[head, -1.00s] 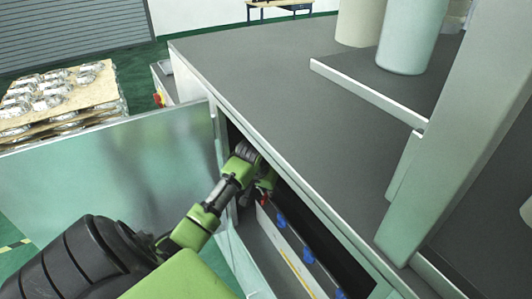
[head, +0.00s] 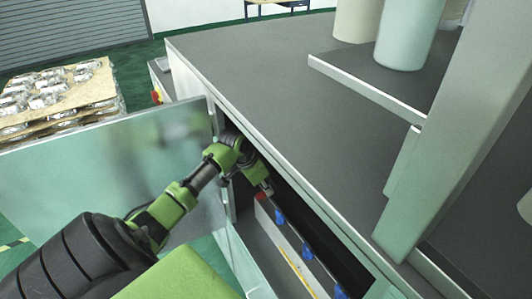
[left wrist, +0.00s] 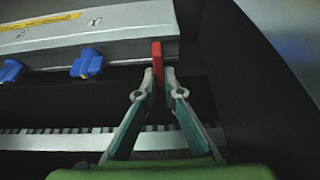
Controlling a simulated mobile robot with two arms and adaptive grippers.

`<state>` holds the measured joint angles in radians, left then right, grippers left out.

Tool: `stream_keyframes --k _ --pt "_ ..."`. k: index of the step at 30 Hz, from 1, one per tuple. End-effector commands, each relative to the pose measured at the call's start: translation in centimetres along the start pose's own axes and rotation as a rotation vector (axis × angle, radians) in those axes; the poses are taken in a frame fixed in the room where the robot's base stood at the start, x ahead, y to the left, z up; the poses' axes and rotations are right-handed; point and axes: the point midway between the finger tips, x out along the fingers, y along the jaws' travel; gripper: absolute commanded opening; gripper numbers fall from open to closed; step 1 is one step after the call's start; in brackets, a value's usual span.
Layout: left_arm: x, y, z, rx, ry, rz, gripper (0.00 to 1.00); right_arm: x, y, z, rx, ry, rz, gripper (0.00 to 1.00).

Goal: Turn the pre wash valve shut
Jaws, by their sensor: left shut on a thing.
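A red valve handle (left wrist: 157,62) stands at the right end of a grey manifold bar (left wrist: 110,35) in the left wrist view. It is narrow and upright there. My left gripper (left wrist: 155,80) is shut on its lower part. In the head view, my left gripper (head: 266,188) reaches into the open cabinet, at the red handle (head: 262,196). Several blue valve handles sit along the same bar, one of them (left wrist: 87,63) left of the red one. I cannot read any valve label. My right gripper is not in view.
An open cabinet door (head: 110,170) stands left of my left arm. The grey worktop (head: 270,75) lies above the cabinet opening, with its edge close to my wrist. A pallet of castings (head: 60,95) is at the far left.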

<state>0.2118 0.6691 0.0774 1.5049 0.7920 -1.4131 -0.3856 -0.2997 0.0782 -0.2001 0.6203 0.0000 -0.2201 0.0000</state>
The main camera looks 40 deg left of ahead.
Motion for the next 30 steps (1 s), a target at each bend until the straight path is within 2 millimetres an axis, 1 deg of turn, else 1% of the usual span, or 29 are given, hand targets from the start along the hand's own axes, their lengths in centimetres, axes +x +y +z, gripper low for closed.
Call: stream_keyframes --k 14,15,16,23,26,30 --pt "0.05 0.08 -0.04 0.013 0.001 0.006 0.00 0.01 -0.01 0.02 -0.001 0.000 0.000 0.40" --pt "0.05 0.08 -0.04 0.012 0.001 0.006 0.18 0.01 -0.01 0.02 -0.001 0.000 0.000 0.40" --pt "0.05 0.08 -0.04 0.012 0.001 0.006 0.25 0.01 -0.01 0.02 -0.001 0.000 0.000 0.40" --pt "0.03 0.06 -0.02 0.011 0.000 0.005 0.25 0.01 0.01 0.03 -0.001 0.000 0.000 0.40" --pt "0.03 0.05 -0.01 0.009 0.000 0.005 0.25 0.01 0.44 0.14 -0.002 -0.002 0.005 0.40" --pt "0.05 0.08 -0.02 -0.030 0.001 -0.010 0.25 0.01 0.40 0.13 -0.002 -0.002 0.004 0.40"
